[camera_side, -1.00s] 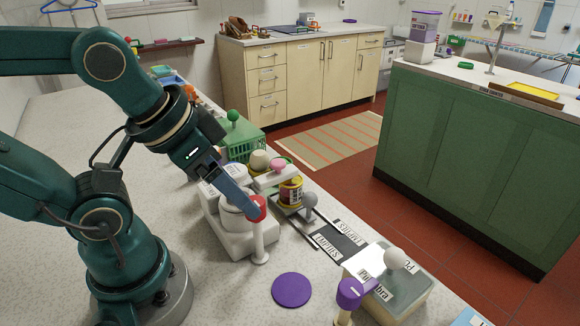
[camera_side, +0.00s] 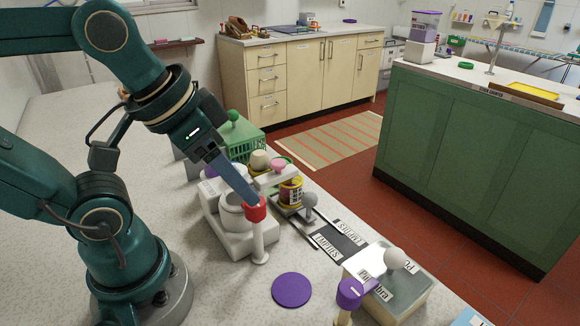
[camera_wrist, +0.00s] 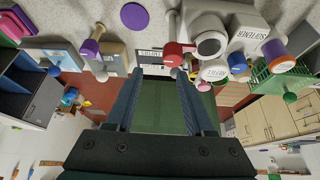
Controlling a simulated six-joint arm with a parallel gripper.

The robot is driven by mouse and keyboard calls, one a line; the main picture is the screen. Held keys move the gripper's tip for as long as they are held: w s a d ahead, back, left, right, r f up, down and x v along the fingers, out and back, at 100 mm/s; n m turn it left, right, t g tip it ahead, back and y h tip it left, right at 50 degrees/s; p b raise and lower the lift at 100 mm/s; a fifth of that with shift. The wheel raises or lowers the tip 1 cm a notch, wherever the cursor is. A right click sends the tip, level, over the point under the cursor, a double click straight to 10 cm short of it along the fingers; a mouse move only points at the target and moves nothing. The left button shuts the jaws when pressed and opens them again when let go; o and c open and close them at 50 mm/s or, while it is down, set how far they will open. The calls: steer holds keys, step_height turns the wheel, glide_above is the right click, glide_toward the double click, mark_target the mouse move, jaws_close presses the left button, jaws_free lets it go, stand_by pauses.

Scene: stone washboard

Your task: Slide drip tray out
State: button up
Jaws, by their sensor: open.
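I cannot be sure which part is the drip tray. A dark low tray or slide (camera_side: 345,238) with white label strips lies between pale rails on the counter, and a grey round knob (camera_side: 310,199) stands at its far end. My gripper (camera_side: 251,198) points down at a white post with a red cap (camera_side: 258,212), beside a white stone-like block (camera_side: 245,241). In the wrist view my gripper (camera_wrist: 160,74) has its two fingers spread apart, with nothing clearly held. The red cap (camera_wrist: 174,55) shows just beyond the right fingertip. Whether a finger touches it is unclear.
A purple disc (camera_side: 291,290) lies on the counter in front. A purple-topped post (camera_side: 350,293) and a box with a white knob (camera_side: 396,258) stand to the right. A yellow-red can (camera_side: 291,192) and a green basket (camera_side: 242,137) crowd the back.

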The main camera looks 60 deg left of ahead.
steer(key=w+r, duration=0.3)
steer(key=n+g+h, duration=0.2)
steer(key=n+g, duration=0.1)
steer(key=g, duration=0.2)
glide_above(307, 193)
steer(key=a, duration=0.2)
step_height(307, 193, down, 4)
steer(key=f, duration=0.4)
steer(key=d+f, duration=0.1)
steer(key=f, duration=0.3)
steer(key=d+f, duration=0.1)
steer(key=f, duration=0.3)
steer(key=shift+d+f, duration=0.1)
jaws_close()
stand_by(0.3)
